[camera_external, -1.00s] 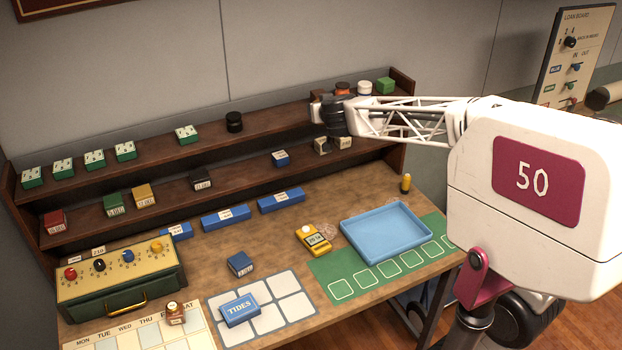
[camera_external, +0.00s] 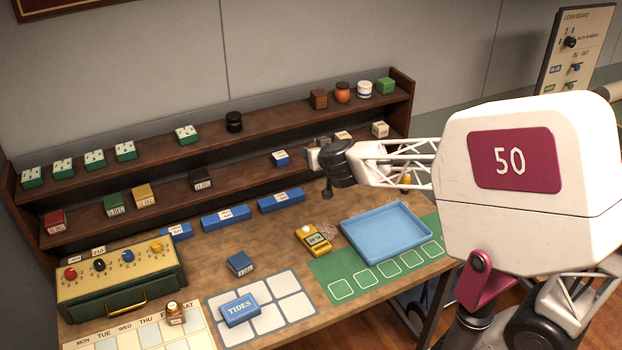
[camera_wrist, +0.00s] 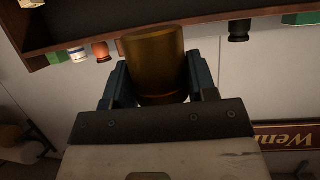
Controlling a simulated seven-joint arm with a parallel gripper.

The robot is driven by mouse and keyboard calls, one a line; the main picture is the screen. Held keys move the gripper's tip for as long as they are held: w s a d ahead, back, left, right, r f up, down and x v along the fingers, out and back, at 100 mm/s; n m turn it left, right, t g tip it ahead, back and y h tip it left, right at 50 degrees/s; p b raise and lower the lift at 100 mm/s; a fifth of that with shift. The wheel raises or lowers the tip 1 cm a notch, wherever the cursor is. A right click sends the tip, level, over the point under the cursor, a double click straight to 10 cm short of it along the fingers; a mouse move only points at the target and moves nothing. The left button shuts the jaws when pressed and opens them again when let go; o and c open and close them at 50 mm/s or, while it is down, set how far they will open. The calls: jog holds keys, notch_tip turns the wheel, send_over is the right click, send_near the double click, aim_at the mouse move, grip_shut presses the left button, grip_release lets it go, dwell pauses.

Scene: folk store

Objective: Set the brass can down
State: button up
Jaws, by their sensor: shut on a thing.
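The brass can (camera_wrist: 155,62) is between the two blue-grey fingers of my gripper (camera_wrist: 155,85) in the wrist view. The fingers are shut on its sides. In the external view my gripper (camera_external: 322,158) is in front of the lower shelf, above the back of the desk. I cannot clearly make out the can there; the gripper hides it.
The upper shelf holds a brown box (camera_external: 319,99), an orange jar (camera_external: 343,93), a white jar (camera_external: 364,88) and a green block (camera_external: 385,85). Cream blocks (camera_external: 380,129) stand on the lower shelf near my gripper. A blue tray (camera_external: 386,232) lies on the desk.

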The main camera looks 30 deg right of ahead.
jog(key=s+a+f+n+y, duration=0.1)
jog(key=s+a+f+y, duration=0.1)
jog(key=s+f, duration=1.3)
jog(key=s+a+f+n+y, duration=0.2)
jog(key=s+f, duration=1.3)
jog(key=s, duration=0.1)
jog(key=shift+s+n, duration=0.2)
jog(key=shift+n, duration=0.1)
jog(key=shift+w+a, duration=0.15)
jog(key=shift+w, duration=0.25)
jog(key=shift+w+a+f, duration=0.2)
jog(key=shift+w+a, duration=1)
jog(key=shift+w, duration=1)
jog(key=shift+w+a+f, duration=0.25)
jog(key=shift+w+a, duration=1)
jog(key=shift+w, duration=1)
jog(key=shift+w+a+f, duration=0.2)
jog(key=shift+w+a, duration=1)
jog(key=shift+w, duration=1)
jog(key=shift+f, duration=0.1)
jog(key=shift+f, duration=1.7)
jog(key=shift+f, duration=0.1)
